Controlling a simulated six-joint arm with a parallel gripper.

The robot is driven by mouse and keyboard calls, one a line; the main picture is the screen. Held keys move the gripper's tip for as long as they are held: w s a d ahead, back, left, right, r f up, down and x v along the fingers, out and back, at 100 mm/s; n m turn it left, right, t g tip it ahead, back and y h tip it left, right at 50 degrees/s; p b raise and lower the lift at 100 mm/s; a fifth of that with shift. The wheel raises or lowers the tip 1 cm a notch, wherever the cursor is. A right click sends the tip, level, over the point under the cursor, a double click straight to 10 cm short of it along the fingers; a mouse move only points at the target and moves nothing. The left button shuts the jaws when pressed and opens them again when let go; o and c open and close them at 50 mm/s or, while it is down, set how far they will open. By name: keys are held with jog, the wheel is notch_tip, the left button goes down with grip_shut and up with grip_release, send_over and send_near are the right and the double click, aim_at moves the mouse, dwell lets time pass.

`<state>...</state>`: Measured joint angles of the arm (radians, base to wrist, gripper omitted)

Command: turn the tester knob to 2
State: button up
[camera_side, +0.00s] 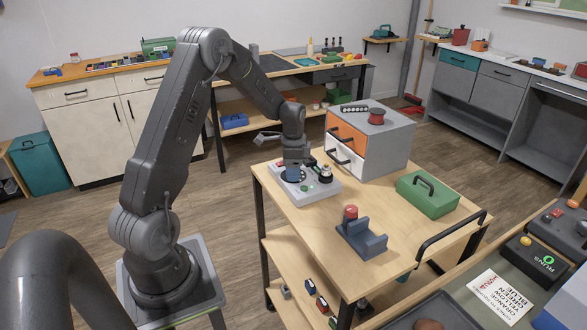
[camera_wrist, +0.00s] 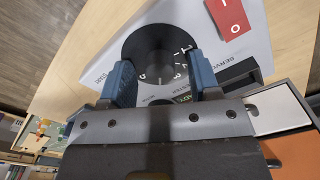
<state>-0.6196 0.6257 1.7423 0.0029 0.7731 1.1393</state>
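The tester, a pale grey box (camera_side: 322,192), sits on the wooden cart top beside the drawer unit. Its round black dial (camera_wrist: 150,42) shows in the wrist view with white marks and numerals around its right and lower side. A white line shows near the dial's lower middle; I cannot tell for sure what it points to. My gripper (camera_wrist: 160,72) is over the tester, pointing down, with its blue fingers apart on either side of the dial. No clear contact with the knob shows. In the side view my gripper (camera_side: 293,174) hides part of the tester.
A red switch (camera_wrist: 229,17) is close to the right finger. A drawer unit (camera_side: 383,146) stands close behind the tester. A green box (camera_side: 427,195) and a blue-grey holder with a red-topped item (camera_side: 361,239) stand to the right. Bare cart top lies between them.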

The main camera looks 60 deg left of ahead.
jog(key=c, duration=0.9)
jog(key=shift+n, duration=0.3)
jog(key=n, duration=1.1)
jog(key=shift+n, duration=2.1)
